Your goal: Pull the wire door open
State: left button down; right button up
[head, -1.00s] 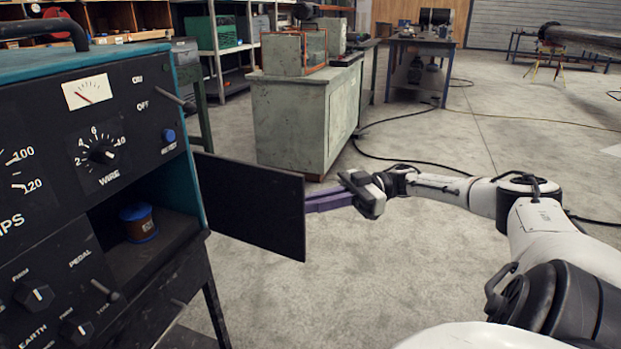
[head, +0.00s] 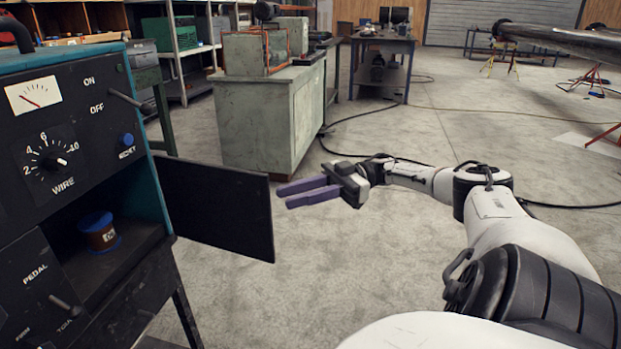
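The wire door (head: 215,207) is a flat black panel hinged at the right edge of the welding machine (head: 150,190). It stands swung open, out to the right of the cabinet. The compartment behind it is exposed, with a wire spool (head: 98,232) with blue rims inside. My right gripper (head: 306,192) has purple fingers pointing left towards the door's free edge. The two fingers are apart with nothing seen between them, and their tips look just clear of the door. My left gripper is not in view.
A grey-green cabinet (head: 265,125) stands behind the door, with a workbench (head: 382,65) farther back. Black cables lie on the concrete floor. The floor around my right arm is open. A long pipe (head: 560,38) rests on stands at the back right.

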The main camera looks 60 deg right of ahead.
pick_arm(q)
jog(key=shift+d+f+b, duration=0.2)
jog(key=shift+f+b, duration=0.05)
jog(key=shift+b, duration=0.7)
pick_arm(e)
jog(key=v, duration=0.5)
jog(key=shift+d, duration=0.1)
